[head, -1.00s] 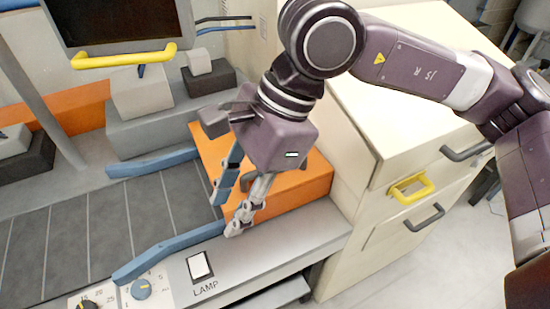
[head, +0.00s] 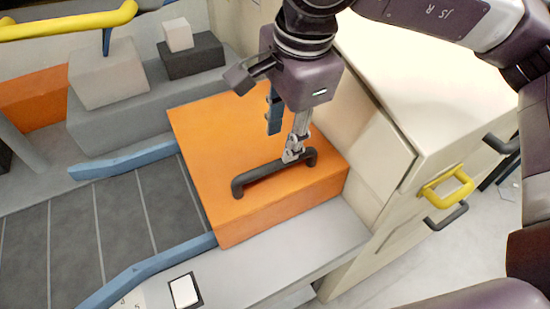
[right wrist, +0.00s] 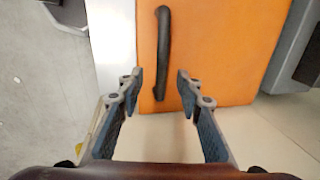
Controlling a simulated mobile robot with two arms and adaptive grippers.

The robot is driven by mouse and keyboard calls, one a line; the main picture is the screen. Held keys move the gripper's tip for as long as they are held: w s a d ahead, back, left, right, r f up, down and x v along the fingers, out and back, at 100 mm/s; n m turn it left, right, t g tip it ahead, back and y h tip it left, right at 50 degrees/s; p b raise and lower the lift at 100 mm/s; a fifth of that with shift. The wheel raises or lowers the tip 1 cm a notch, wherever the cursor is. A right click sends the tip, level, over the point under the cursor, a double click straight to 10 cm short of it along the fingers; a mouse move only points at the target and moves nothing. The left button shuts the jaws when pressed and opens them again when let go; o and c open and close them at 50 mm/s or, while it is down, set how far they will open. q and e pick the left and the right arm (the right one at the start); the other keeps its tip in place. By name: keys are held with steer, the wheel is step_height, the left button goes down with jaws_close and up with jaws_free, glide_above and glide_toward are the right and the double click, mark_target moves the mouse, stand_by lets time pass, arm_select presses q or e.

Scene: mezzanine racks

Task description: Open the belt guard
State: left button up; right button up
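The belt guard (head: 225,135) is an orange box-shaped cover at the right end of the dark conveyor belt (head: 110,225). It lies flat and looks closed. A black bar handle (head: 262,175) runs along its top; it also shows in the right wrist view (right wrist: 162,55). My right gripper (head: 283,138) is open and empty above the handle's right end. In the right wrist view, my right gripper's fingers (right wrist: 160,85) are apart, with the handle's near end lined up between their tips. I cannot tell whether they touch it. My left gripper is not in view.
Blue rails (head: 145,270) edge the belt. A cream cabinet (head: 440,110) with a yellow handle (head: 447,185) stands close on the right. A white switch (head: 184,291) is on the front ledge. A yellow bar (head: 70,24) crosses the upper left. Grey blocks sit behind.

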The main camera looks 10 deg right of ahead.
mark_target(277, 162)
steer(key=f, duration=0.2)
steer(key=w+f+p, duration=0.1)
steer(key=f, duration=0.2)
steer(key=w+f, duration=0.1)
steer(key=f, duration=0.2)
steer(key=shift+a, duration=0.15)
steer(key=shift+f, duration=0.25)
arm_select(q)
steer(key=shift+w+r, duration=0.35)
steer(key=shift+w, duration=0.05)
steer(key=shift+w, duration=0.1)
arm_select(e)
jaws_close()
